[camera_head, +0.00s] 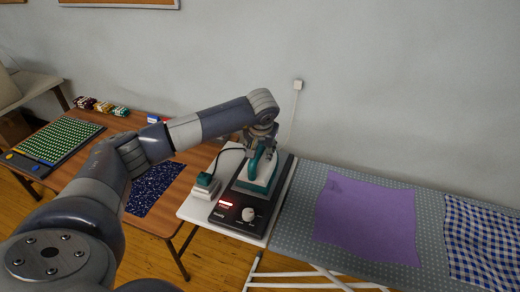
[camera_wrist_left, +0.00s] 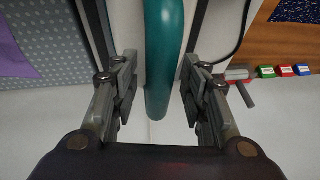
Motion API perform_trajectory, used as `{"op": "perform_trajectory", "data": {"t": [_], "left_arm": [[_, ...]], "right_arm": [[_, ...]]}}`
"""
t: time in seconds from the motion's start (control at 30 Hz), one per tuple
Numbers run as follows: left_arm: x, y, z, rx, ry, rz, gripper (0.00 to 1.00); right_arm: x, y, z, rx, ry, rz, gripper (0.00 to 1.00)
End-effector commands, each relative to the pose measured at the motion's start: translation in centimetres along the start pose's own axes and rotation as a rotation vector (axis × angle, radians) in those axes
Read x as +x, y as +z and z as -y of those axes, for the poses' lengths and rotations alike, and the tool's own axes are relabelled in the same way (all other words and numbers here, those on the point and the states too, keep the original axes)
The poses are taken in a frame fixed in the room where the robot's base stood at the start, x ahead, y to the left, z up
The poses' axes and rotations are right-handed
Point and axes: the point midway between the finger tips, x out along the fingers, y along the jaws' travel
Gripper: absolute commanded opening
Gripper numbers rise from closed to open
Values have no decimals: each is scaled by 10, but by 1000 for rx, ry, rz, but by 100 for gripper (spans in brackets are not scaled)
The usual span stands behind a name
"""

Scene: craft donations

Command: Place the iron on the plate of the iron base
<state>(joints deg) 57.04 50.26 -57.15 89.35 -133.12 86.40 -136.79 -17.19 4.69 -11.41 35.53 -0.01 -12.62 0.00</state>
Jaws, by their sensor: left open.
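The teal iron (camera_head: 258,172) stands on the plate (camera_head: 244,186) of the dark iron base (camera_head: 234,214), on a small white table. A red display and a white knob show on the base's front. My left gripper (camera_head: 262,140) is right above the iron, reaching down at its handle. In the left wrist view, the teal handle (camera_wrist_left: 163,60) lies between the two open fingers of the left gripper (camera_wrist_left: 157,90), with a gap on each side. The iron's sole is partly hidden, so I cannot tell how exactly it sits on the plate. My right gripper is not in view.
A grey dotted ironing board (camera_head: 295,210) with a purple cloth (camera_head: 368,217) and a blue checked cloth (camera_head: 482,240) stands at right. A brown table (camera_head: 180,217) at left holds a dark speckled cloth (camera_head: 155,188). A cord runs to a wall socket.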

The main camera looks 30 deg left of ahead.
Motion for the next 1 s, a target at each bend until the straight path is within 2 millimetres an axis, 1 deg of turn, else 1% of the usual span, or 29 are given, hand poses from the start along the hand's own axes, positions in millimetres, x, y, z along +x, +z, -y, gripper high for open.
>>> {"op": "perform_trajectory", "data": {"t": [0.07,0.17,0.27,0.5,0.6,0.7,0.83,1.0], "left_arm": [[-3,-1,1,0,0,0,41],[-11,-2,0,-1,1,-3,41],[-28,-2,0,1,1,-6,41],[-81,-2,0,0,2,-6,41],[-99,-2,0,0,2,-5,41],[-112,-2,0,-1,1,-3,41],[-120,-1,0,1,1,-1,41],[-122,-1,0,0,0,0,41]], "right_arm": [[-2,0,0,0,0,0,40],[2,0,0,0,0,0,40],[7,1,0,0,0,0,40],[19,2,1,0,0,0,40],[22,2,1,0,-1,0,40],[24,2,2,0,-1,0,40],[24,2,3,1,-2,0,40],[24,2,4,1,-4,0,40]]}}
